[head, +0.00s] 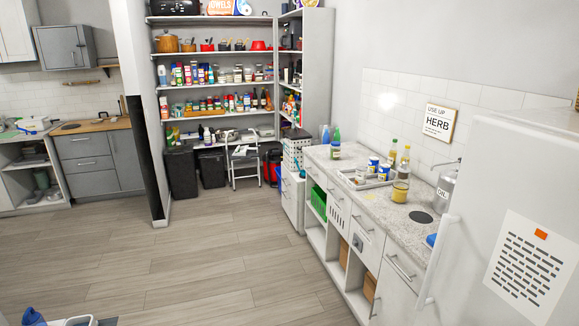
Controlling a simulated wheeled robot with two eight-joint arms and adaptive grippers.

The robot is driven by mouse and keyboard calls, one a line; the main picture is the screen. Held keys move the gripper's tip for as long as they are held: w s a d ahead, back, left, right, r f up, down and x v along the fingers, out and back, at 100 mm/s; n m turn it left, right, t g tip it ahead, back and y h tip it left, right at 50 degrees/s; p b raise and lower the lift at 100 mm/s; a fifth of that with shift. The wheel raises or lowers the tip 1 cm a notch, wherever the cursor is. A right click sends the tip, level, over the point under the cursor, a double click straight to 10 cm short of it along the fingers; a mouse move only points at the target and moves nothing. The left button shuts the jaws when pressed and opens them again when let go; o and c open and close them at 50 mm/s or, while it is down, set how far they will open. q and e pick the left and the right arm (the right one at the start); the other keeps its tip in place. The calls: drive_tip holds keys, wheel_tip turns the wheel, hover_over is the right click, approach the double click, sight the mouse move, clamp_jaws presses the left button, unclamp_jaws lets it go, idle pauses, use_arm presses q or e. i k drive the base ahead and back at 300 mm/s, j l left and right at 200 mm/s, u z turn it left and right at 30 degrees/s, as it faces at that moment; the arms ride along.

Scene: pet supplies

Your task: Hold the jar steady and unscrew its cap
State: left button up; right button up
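A small jar with yellow contents (400,191) stands upright on the speckled counter (345,178) at the right. Its upper part looks pale, and I cannot make out the cap clearly. I cannot tell whether it is the task's jar, since several small jars (238,75) also stand on the back shelves. Neither of my grippers is in view.
A tray (358,184) with blue-and-white cans, oil bottles (393,152) and a green bottle (336,143) share the counter. A white fridge (510,190) is near right. Bins (181,173) and a step stool (245,163) stand at the back. The middle floor is clear.

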sight(335, 152)
drive_tip(key=i, duration=2.5)
